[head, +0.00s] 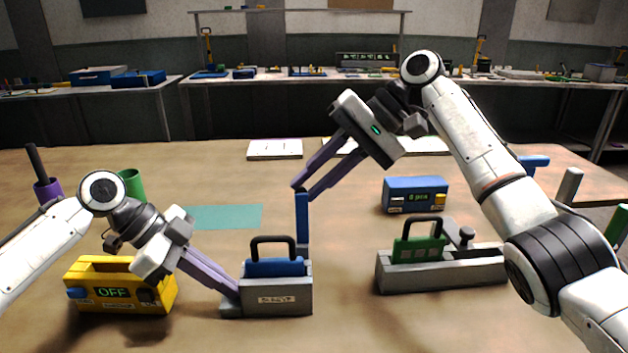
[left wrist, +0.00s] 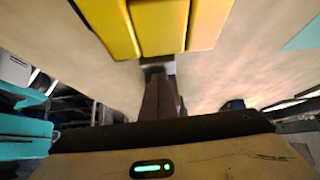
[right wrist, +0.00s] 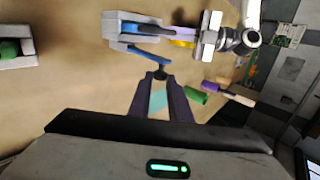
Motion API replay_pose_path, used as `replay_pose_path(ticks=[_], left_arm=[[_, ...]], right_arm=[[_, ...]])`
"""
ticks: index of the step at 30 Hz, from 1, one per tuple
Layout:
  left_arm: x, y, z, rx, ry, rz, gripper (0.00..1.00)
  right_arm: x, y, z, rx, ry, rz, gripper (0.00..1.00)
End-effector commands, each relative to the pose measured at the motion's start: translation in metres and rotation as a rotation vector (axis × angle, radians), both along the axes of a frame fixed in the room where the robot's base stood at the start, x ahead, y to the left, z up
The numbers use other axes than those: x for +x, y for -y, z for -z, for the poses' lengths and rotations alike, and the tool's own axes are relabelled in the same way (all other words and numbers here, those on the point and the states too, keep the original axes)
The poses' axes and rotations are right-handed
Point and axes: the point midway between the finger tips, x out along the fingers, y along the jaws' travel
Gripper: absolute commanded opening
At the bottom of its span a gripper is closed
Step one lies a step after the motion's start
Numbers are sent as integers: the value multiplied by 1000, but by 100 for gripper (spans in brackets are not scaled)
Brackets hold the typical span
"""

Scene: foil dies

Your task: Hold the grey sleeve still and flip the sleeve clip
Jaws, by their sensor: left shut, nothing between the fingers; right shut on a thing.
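A grey sleeve (head: 292,307) stands on the table at the front centre, with a blue insert (head: 274,268) and its black handle in it. A blue clip bar (head: 302,222) stands upright at the sleeve's back right corner. My right gripper (head: 299,188) is shut on the upper end of this clip; the clip also shows in the right wrist view (right wrist: 148,55). My left gripper (head: 236,292) is shut and empty, its tips low against the sleeve's left end. In the left wrist view its fingers (left wrist: 158,72) hide most of the contact.
A yellow box (head: 120,300) reading OFF stands left, under my left arm. A second grey sleeve (head: 450,279) with a green insert (head: 417,250) stands right. A blue counter box (head: 415,194) is behind it. A teal mat (head: 222,217) lies behind the left gripper.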

Motion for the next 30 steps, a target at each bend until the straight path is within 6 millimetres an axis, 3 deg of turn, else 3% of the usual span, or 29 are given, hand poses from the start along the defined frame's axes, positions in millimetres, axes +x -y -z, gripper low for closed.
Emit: replay_pose_path(ticks=[1, 14, 15, 17, 30], left_arm=[[-3, 0, 8, 11, -12, 4, 0], [-3, 0, 8, 10, -12, 3, 0], [-3, 0, 8, 10, -12, 3, 0], [-3, 0, 8, 10, -12, 3, 0], [-3, -1, 8, 12, -13, 3, 0]], right_arm=[[-1, -2, 1, 2, -8, -6, 0], [-2, -3, 2, 2, -15, -9, 0], [-2, -3, 2, 3, -15, -9, 24], [-2, -2, 2, 2, -14, -8, 34], [0, 8, -8, 1, -9, -2, 35]])
